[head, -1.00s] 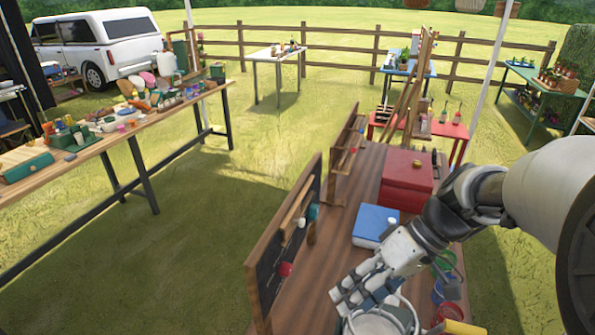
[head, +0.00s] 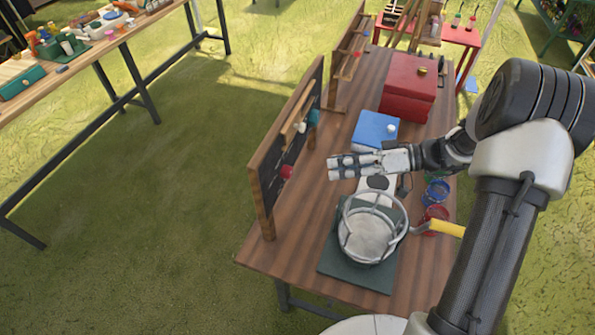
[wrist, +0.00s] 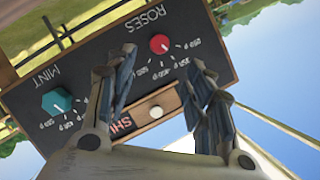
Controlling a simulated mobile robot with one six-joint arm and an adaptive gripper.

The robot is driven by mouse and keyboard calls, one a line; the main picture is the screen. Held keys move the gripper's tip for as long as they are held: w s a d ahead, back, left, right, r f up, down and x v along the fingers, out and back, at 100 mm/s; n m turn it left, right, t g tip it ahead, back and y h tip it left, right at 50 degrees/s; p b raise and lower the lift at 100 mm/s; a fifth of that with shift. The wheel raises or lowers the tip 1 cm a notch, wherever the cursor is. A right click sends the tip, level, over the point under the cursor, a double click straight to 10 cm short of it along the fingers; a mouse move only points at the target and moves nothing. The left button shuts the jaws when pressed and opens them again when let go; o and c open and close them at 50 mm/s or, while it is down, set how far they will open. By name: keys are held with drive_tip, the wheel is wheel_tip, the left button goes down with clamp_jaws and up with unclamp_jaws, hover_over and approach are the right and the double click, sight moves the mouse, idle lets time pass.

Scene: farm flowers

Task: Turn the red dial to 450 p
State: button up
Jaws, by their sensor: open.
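The red dial (head: 287,172) is on the dark face of an upright wooden-framed board (head: 268,178). In the wrist view the board appears upside down, with the red dial (wrist: 160,43) beside the word ROSES and small price marks around it. A pale pointer mark shows on the dial, but I cannot tell which price it points to. My gripper (head: 334,167) points left at the board, apart from the dial. In the wrist view its open fingers (wrist: 163,72) are spread with nothing between them, and the dial shows beyond the gap.
A teal dial (wrist: 57,101) marked MINT and a wooden slider with a white knob (wrist: 156,112) share the board. A blue-topped box (head: 376,130), a red box (head: 408,85) and a scale with a wire-ringed pan (head: 370,235) stand on the wooden table (head: 290,255).

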sight(287, 172)
drive_tip(key=s+b+x, duration=0.1)
drive_tip(key=x, duration=1)
drive_tip(key=shift+w+a, duration=0.15)
drive_tip(key=shift+w, duration=0.35)
drive_tip(key=shift+c, duration=0.4)
drive_tip(key=c, duration=1)
drive_tip(key=shift+f+b, duration=0.1)
drive_tip(key=shift+b, duration=0.25)
drive_tip(key=shift+w+f+m+g+y+b, duration=0.1)
drive_tip(key=shift+m+g+y+b, duration=0.45)
drive_tip(key=shift+m, duration=0.95)
drive_tip(key=shift+w+f+m+g+y+b, duration=0.1)
drive_tip(key=shift+m+g+y+b, duration=0.4)
drive_tip(key=shift+m, duration=1)
drive_tip(key=shift+y, duration=0.25)
